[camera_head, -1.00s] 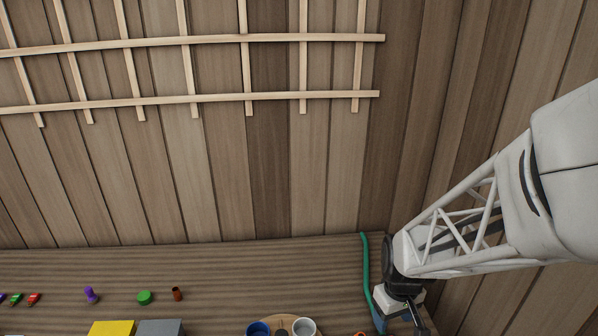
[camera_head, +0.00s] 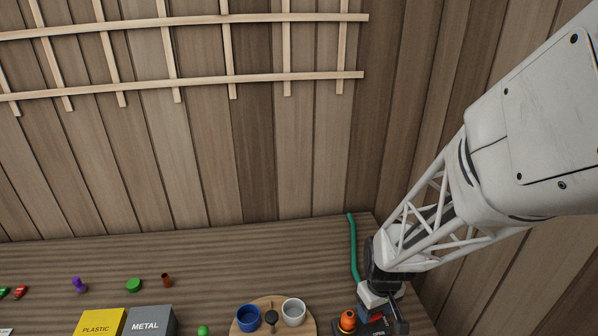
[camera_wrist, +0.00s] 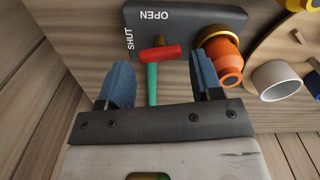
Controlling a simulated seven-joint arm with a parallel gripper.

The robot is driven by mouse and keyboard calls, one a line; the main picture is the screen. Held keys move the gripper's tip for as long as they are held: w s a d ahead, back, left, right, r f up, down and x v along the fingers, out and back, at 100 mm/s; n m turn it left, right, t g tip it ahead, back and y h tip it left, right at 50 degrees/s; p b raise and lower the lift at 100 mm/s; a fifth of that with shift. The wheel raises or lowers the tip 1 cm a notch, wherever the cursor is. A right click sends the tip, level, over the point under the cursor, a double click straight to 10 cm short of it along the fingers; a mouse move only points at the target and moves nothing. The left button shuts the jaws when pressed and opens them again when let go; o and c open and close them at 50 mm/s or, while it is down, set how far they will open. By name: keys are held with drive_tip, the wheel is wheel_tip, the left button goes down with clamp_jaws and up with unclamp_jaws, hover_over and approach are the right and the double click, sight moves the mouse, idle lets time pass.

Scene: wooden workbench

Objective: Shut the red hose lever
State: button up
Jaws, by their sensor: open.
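The red hose lever (camera_wrist: 160,52) lies between the fingers of my gripper (camera_wrist: 160,62) in the wrist view, near the fingertips. The fingers stand apart, one on each side, with visible gaps to the lever. The lever is mounted on a dark panel (camera_wrist: 190,22) marked SHUT at the left and OPEN along the top. Its bar lies roughly crosswise between the fingers; I cannot tell which label it is set to. A green hose (camera_wrist: 152,85) runs below it. In the head view my gripper (camera_head: 383,318) covers most of the panel, and the hose (camera_head: 353,250) runs behind it.
An orange fitting (camera_wrist: 229,68) sits close beside the right finger. A round wooden board (camera_head: 270,304) with a blue cup (camera_head: 248,317) and a white cup (camera_head: 293,312) is to the left. Yellow PLASTIC (camera_head: 100,322) and grey METAL (camera_head: 150,321) boxes stand farther left.

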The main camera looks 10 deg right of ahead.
drive_tip(key=shift+f, duration=0.95)
drive_tip(key=shift+c, duration=0.2)
drive_tip(key=c, duration=0.6)
drive_tip(key=shift+m, duration=1.4)
drive_tip(key=o, duration=0.6)
